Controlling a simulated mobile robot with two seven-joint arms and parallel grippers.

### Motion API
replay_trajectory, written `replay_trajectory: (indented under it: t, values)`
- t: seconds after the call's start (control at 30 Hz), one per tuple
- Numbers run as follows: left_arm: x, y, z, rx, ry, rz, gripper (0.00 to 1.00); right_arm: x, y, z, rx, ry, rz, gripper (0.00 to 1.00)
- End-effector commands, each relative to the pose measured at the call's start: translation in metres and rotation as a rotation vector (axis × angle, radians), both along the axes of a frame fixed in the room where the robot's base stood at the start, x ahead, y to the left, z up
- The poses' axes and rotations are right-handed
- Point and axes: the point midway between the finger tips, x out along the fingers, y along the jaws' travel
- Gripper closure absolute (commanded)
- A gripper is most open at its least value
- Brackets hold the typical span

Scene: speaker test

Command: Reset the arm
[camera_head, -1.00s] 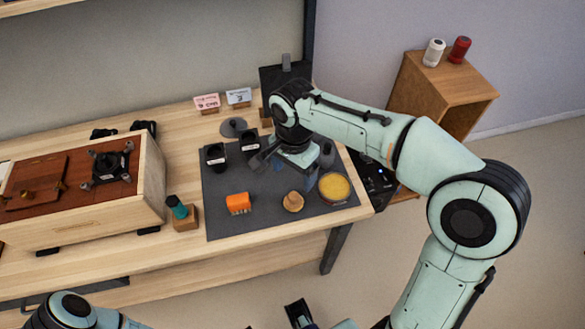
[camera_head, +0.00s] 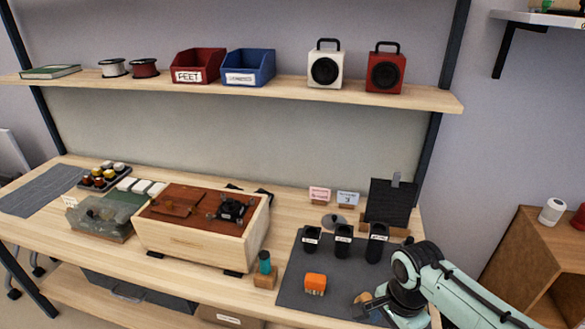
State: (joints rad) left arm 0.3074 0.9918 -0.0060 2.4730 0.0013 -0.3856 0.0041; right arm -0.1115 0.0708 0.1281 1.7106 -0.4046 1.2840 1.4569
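My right arm comes in from the lower right. Its wrist is over the front right part of the dark mat (camera_head: 296,283), in front of three black cups (camera_head: 343,240). My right gripper (camera_head: 368,306) points down beside a round wooden piece (camera_head: 363,298); its fingers are mostly hidden or cut off, so I cannot tell whether it is open or touching anything. My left arm and gripper are out of view.
An orange block (camera_head: 315,284) lies on the mat; a teal-topped tool in a wooden block (camera_head: 264,270) stands left of it. A large wooden box (camera_head: 190,240) is further left. Above, a shelf (camera_head: 290,93) holds bins and a white speaker (camera_head: 325,66) and red speaker (camera_head: 386,69).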

Motion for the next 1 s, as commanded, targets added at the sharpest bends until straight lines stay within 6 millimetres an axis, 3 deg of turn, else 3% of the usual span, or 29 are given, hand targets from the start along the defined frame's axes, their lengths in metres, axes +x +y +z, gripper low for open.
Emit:
replay_trajectory:
  t: [0.03,0.13,0.27,0.4,0.53,0.63,0.8,1.0]
  values:
    - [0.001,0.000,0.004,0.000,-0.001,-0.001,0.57,0.003,0.006,-0.026,0.023,0.025,0.054,0.18]
    - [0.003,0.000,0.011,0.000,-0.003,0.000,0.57,0.007,0.020,-0.079,0.088,0.044,0.177,0.18]
    - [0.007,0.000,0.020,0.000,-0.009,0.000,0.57,-0.003,0.038,-0.154,0.187,0.057,0.328,0.18]
    - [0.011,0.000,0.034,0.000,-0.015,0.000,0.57,-0.042,0.056,-0.241,0.303,0.043,0.482,0.18]
    - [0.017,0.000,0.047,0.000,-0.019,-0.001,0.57,-0.098,0.068,-0.304,0.371,0.005,0.595,0.18]
    - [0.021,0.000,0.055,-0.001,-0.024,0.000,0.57,-0.142,0.073,-0.332,0.382,-0.020,0.665,0.18]
    - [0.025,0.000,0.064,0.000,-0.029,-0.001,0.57,-0.194,0.074,-0.352,0.362,-0.040,0.752,0.18]
    - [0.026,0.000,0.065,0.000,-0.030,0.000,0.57,-0.210,0.073,-0.356,0.344,-0.048,0.790,0.18]
